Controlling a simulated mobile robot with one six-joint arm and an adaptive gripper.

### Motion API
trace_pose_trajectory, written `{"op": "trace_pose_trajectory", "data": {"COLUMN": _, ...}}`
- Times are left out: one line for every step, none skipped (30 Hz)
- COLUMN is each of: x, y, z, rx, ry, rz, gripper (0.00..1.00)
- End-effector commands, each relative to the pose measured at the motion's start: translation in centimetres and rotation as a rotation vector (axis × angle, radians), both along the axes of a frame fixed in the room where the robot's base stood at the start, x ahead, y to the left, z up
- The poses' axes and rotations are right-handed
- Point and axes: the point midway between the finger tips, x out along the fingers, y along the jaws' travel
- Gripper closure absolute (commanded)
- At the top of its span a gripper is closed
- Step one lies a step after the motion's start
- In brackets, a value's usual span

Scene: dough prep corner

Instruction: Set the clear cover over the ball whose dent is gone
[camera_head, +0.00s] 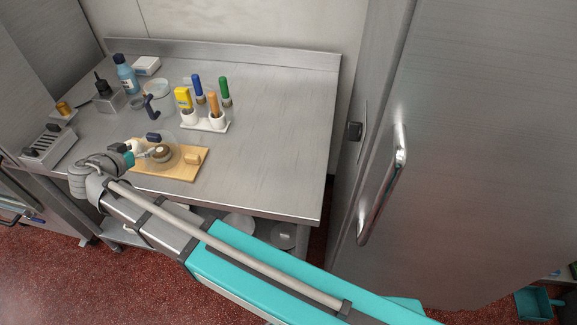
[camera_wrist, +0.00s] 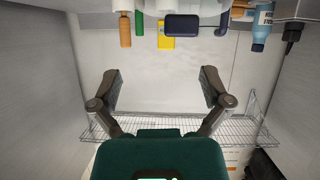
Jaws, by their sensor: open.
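The clear cover (camera_head: 173,141) is a see-through dome with a dark blue knob (camera_head: 153,137). It stands on the wooden board (camera_head: 180,176), around a brownish round thing (camera_head: 162,154). A small tan piece (camera_head: 193,159) sits on the board right of the cover. No dent can be made out at this size. My gripper (camera_head: 137,150) is at the left side of the cover in the head view; contact cannot be told. In the wrist view my gripper (camera_wrist: 162,82) is open and empty, and a dark blue knob (camera_wrist: 182,27) shows above and beyond the fingers.
Behind the board, a white holder (camera_head: 208,126) carries yellow, blue, orange and green-handled tools. A blue bottle (camera_head: 125,73), a clear bowl (camera_head: 156,88) and a dark tool (camera_head: 151,107) stand farther back left. A slotted rack (camera_head: 48,145) is left. The table's right side (camera_head: 275,130) is clear.

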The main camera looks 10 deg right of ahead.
Motion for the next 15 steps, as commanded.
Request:
{"op": "trace_pose_trajectory", "data": {"x": 0.3, "y": -1.5, "z": -0.3, "rx": -0.009, "ry": 0.025, "rz": -0.012, "gripper": 0.02}}
{"op": "trace_pose_trajectory", "data": {"x": 0.6, "y": -2.3, "z": -0.6, "rx": -0.015, "ry": 0.044, "rz": -0.018, "gripper": 0.02}}
{"op": "trace_pose_trajectory", "data": {"x": 0.9, "y": -3.5, "z": -0.9, "rx": -0.022, "ry": 0.071, "rz": -0.026, "gripper": 0.02}}
{"op": "trace_pose_trajectory", "data": {"x": 1.1, "y": -4.4, "z": -1.2, "rx": -0.028, "ry": 0.093, "rz": -0.032, "gripper": 0.02}}
{"op": "trace_pose_trajectory", "data": {"x": 1.3, "y": -5.4, "z": -1.4, "rx": -0.035, "ry": 0.116, "rz": -0.038, "gripper": 0.02}}
{"op": "trace_pose_trajectory", "data": {"x": 1.6, "y": -6.7, "z": -1.8, "rx": -0.043, "ry": 0.149, "rz": -0.047, "gripper": 0.02}}
{"op": "trace_pose_trajectory", "data": {"x": 1.8, "y": -7.7, "z": -2.1, "rx": -0.047, "ry": 0.173, "rz": -0.052, "gripper": 0.02}}
{"op": "trace_pose_trajectory", "data": {"x": 2.0, "y": -8.8, "z": -2.4, "rx": -0.053, "ry": 0.198, "rz": -0.057, "gripper": 0.02}}
{"op": "trace_pose_trajectory", "data": {"x": 2.1, "y": -10.1, "z": -2.8, "rx": -0.059, "ry": 0.233, "rz": -0.062, "gripper": 0.02}}
{"op": "trace_pose_trajectory", "data": {"x": 2.3, "y": -11.1, "z": -3.0, "rx": -0.062, "ry": 0.257, "rz": -0.065, "gripper": 0.02}}
{"op": "trace_pose_trajectory", "data": {"x": 2.4, "y": -12.0, "z": -3.3, "rx": -0.065, "ry": 0.282, "rz": -0.068, "gripper": 0.02}}
{"op": "trace_pose_trajectory", "data": {"x": 2.5, "y": -13.3, "z": -3.7, "rx": -0.069, "ry": 0.315, "rz": -0.071, "gripper": 0.02}}
{"op": "trace_pose_trajectory", "data": {"x": 2.5, "y": -14.3, "z": -3.9, "rx": -0.071, "ry": 0.34, "rz": -0.074, "gripper": 0.02}}
{"op": "trace_pose_trajectory", "data": {"x": 2.6, "y": -15.2, "z": -4.2, "rx": -0.072, "ry": 0.365, "rz": -0.076, "gripper": 0.02}}
{"op": "trace_pose_trajectory", "data": {"x": 2.6, "y": -16.5, "z": -4.6, "rx": -0.074, "ry": 0.399, "rz": -0.077, "gripper": 0.02}}
